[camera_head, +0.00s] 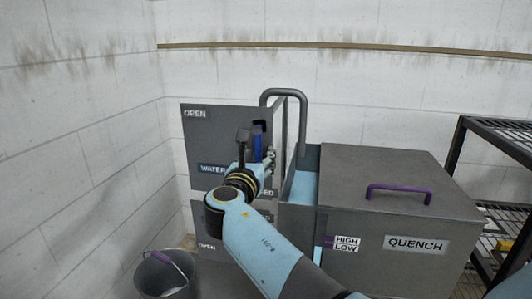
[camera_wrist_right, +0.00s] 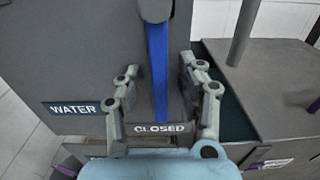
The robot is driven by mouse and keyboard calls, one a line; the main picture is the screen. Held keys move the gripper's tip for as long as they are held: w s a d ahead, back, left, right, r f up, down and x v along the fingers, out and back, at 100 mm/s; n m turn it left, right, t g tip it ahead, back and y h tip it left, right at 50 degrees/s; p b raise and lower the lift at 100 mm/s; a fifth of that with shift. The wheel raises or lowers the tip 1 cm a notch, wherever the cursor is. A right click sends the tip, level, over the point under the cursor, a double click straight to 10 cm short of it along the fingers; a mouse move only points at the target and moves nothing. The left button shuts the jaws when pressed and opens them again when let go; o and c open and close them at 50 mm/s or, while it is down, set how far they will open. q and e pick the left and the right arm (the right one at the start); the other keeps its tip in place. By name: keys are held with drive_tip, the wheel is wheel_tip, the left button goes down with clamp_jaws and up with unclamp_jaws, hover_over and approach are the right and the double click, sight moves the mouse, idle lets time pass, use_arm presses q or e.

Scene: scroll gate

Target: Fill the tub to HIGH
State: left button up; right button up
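A blue lever (camera_head: 257,146) hangs down from its pivot on the grey panel marked WATER (camera_head: 213,125). In the right wrist view the blue lever (camera_wrist_right: 157,70) points down to the CLOSED label (camera_wrist_right: 162,128). My right gripper (camera_head: 264,160) is open at the lever. In the wrist view its fingers (camera_wrist_right: 160,72) stand on both sides of the lever, with gaps. The grey tub marked QUENCH (camera_head: 375,265) stands to the right. Light blue water (camera_head: 304,188) shows in its open left part. HIGH and LOW labels (camera_head: 346,244) sit beside a purple marker and a pale blue gauge strip (camera_head: 318,254). My left gripper is out of view.
A grey pipe (camera_head: 286,93) arches from behind the panel down to the tub. A purple handle (camera_head: 398,189) is on the tub's lid. A bucket (camera_head: 166,278) stands at the lower left. A second OPEN label (camera_head: 207,246) shows below. A metal rack (camera_head: 498,140) is at the right.

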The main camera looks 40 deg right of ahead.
drive_tip(key=shift+w+d, duration=0.1)
drive_tip(key=shift+w, duration=0.05)
drive_tip(key=shift+r, duration=0.1)
clamp_jaws()
idle(0.4)
